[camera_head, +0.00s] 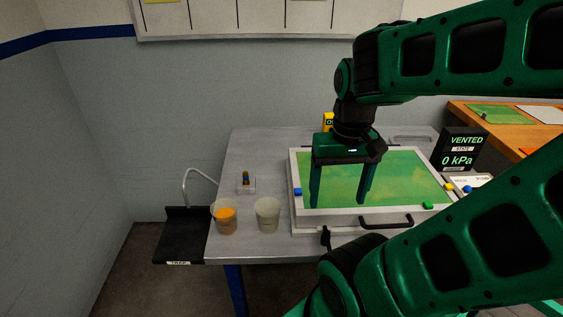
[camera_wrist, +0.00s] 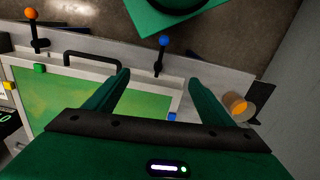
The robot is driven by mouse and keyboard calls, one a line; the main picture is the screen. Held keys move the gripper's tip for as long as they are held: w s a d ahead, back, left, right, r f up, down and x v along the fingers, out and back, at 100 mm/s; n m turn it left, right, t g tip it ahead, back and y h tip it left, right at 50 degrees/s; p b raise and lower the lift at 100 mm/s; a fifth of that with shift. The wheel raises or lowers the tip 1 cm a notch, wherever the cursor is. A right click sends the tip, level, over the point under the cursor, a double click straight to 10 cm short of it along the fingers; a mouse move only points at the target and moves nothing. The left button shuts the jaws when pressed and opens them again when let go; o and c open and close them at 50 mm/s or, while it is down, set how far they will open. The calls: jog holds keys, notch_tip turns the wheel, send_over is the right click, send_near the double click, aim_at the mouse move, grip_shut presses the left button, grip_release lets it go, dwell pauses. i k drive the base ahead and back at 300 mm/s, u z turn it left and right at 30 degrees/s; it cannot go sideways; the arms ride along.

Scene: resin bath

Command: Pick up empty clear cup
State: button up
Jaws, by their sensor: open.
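The empty clear cup (camera_head: 267,215) stands upright near the front of the grey table, left of the white-framed bath. My gripper (camera_head: 339,202) is open and points down over the green surface of the bath, to the right of the cup. Nothing is between its fingers. In the wrist view my gripper (camera_wrist: 158,77) shows both fingers spread apart. The clear cup cannot be made out there; the right finger may cover it.
A cup with orange contents (camera_head: 226,220) stands just left of the clear cup. A small clear holder (camera_head: 246,184) sits behind them. The bath (camera_head: 296,212) has a front handle (camera_head: 386,222). A black tray (camera_head: 180,240) adjoins the table's left edge. A pressure display (camera_head: 463,150) is at right.

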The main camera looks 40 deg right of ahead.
aim_at(267, 209)
jog(key=u, duration=0.55)
jog(key=k, duration=1.15)
